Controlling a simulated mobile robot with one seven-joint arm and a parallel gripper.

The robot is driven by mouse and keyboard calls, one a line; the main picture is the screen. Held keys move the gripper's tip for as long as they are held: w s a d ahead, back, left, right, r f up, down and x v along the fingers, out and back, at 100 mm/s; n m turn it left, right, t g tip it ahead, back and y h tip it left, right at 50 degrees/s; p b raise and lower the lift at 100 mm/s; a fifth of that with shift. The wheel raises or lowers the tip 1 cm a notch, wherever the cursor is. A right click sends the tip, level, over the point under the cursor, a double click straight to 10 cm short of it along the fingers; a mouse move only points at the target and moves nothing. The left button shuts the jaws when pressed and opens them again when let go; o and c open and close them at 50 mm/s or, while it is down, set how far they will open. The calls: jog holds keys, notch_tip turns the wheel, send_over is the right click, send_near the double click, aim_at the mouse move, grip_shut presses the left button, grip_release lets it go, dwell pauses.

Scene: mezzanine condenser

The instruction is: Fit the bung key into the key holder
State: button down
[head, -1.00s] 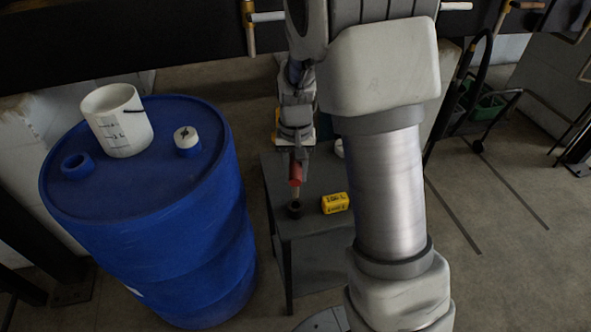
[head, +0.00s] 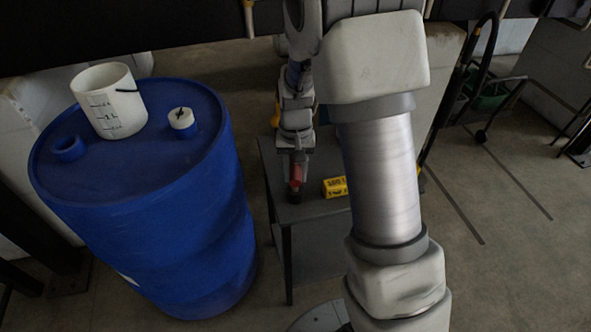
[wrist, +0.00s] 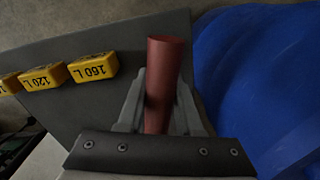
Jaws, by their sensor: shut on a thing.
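The bung key (head: 295,176) has a red handle, which also shows large in the wrist view (wrist: 165,75). My gripper (head: 296,160) is shut on this handle; in the wrist view its fingers (wrist: 160,100) press on both sides. The key points down over the dark key holder (head: 294,196) near the front left of a small grey table. Red handle and dark holder meet in the head view, with no shaft showing between them. I cannot tell how deep the key sits. The holder is hidden in the wrist view.
The grey table (head: 318,212) carries a yellow block (head: 335,187); the wrist view shows several yellow labelled blocks (wrist: 93,67). A blue drum (head: 140,200) stands close on the left, with a white bucket (head: 110,100) and a white-capped bung (head: 181,118) on top.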

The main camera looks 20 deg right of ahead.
jog(key=shift+f, duration=0.15)
jog(key=c, duration=0.5)
grip_release()
notch_tip(320, 180, up, 17)
jog(key=p, duration=0.4)
jog(key=shift+r, duration=0.2)
jog(key=shift+r, duration=0.1)
jog(key=s+r+n+t+p, duration=0.3)
jog(key=s+r+p, duration=0.7)
jog(key=s+r, duration=0.9)
jog(key=s+t, duration=0.1)
jog(key=t, duration=0.1)
jog(key=shift+s+t, duration=0.2)
jog(key=shift+t, duration=0.1)
